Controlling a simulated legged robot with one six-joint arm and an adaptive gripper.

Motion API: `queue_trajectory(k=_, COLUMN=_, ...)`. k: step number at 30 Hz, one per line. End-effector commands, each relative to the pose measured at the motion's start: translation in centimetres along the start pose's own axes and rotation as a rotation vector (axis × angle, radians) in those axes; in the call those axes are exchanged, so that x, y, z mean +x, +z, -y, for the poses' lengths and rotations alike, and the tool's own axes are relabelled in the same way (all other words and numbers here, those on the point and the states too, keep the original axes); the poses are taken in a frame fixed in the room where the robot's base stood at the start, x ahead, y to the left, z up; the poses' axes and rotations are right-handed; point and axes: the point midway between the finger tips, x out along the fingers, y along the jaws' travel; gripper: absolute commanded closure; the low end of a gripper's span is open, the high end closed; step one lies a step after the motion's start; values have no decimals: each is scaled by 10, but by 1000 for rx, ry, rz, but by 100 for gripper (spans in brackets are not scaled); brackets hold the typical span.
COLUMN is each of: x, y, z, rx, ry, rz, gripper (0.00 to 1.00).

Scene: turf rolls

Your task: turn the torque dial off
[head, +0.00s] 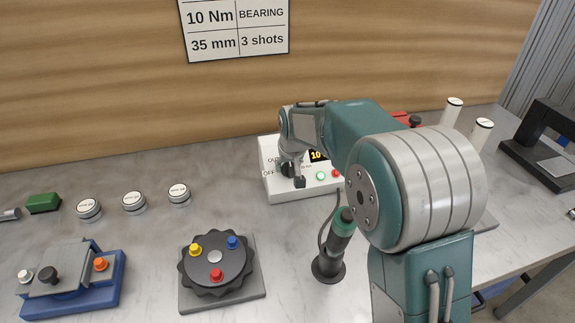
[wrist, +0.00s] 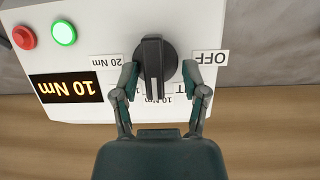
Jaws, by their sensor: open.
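The torque dial is a black knob (wrist: 154,62) with a pale pointer line, on the front of a white control box (head: 277,184). In the wrist view its labels read "OFF" (wrist: 209,58), "10 Nm" and "20 Nm" (wrist: 103,61). The pointer line runs along the "10 Nm" label, which my gripper partly covers. The display (wrist: 68,87) reads 10 Nm. My gripper (wrist: 162,80) is open, with one finger on each side of the knob's grip. I cannot tell whether the fingers touch it. In the head view my gripper (head: 293,177) hides most of the dial.
The box has a lit green button (head: 320,175) and a red button. A black turntable (head: 215,265) with coloured knobs, a blue fixture (head: 75,291) and several white round tins lie on the left.

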Motion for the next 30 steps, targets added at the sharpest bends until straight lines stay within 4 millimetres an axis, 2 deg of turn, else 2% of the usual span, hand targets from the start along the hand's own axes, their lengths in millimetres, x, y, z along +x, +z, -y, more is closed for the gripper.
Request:
queue_trajectory(k=7, x=1, y=0, z=1, rx=0, ry=1, rz=0, gripper=43)
queue_trajectory(k=8, x=1, y=0, z=2, rx=0, ry=1, rz=0, gripper=56)
queue_trajectory(k=9, x=1, y=0, z=2, rx=-1, ry=2, rz=1, gripper=74)
queue_trajectory(k=11, x=1, y=0, z=2, rx=-1, ry=2, rz=1, gripper=100)
queue_trajectory(k=23, x=2, y=-1, z=3, rx=-20, ry=8, rz=1, gripper=100)
queue_trajectory(k=30, x=3, y=0, z=4, rx=-124, ry=44, rz=1, gripper=100)
